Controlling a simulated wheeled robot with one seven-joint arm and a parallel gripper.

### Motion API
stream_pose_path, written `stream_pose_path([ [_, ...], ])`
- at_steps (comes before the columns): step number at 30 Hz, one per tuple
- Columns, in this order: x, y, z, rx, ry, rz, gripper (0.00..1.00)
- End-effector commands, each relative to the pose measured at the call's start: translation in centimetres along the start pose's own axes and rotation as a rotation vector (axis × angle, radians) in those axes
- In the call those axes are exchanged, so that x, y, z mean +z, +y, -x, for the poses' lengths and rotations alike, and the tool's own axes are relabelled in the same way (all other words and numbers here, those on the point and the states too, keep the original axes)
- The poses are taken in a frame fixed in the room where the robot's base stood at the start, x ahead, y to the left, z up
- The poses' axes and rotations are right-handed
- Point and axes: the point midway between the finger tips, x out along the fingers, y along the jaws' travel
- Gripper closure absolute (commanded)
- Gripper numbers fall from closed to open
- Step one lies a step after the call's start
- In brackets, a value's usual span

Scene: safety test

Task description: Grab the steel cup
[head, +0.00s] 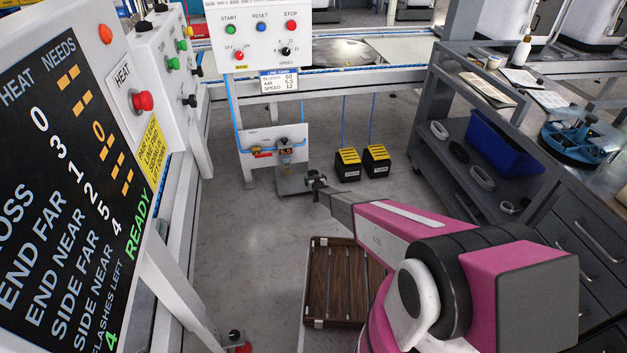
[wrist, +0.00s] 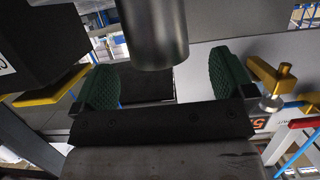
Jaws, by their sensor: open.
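My gripper (head: 317,180) reaches low in front of the white panel at the line's end in the head view. In the wrist view, its two green ribbed pads (wrist: 166,84) are wide apart with nothing gripped. A smooth grey metal cylinder (wrist: 154,32), possibly the steel cup, enters from the top of the wrist view. Its lower end sits near the pads' level, between them across the picture; I cannot tell its depth. I cannot make out a steel cup in the head view.
A brass-coloured valve handle (wrist: 270,80) is close to the right pad. The panel carries a gauge reading 5.5 (head: 286,151). Two black-and-yellow pedals (head: 348,164) stand on the floor to the right. A brown slatted crate (head: 333,285) lies nearer. A blue bin (head: 500,145) is on the right shelf.

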Motion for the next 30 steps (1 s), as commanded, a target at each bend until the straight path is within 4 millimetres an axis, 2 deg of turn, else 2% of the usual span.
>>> stream_pose_path([
  [5, -0.1, 0.1, -1.4, 0.000, 0.000, 0.000, 0.00],
  [12, -0.2, 0.3, -4.8, 0.000, 0.000, 0.000, 0.00],
  [20, -0.3, 0.3, -5.1, 0.000, -0.001, 0.000, 0.00],
  [21, -0.4, 0.3, -5.1, 0.000, -0.001, 0.000, 0.03],
  [23, -0.4, 0.3, -5.1, 0.000, -0.001, 0.000, 0.23],
  [24, -0.4, 0.3, -5.1, 0.000, -0.001, 0.000, 0.36],
  [26, -0.4, 0.3, -5.1, 0.000, -0.001, 0.000, 0.52],
  [30, -0.4, 0.3, -5.1, 0.000, 0.000, 0.000, 0.52],
])
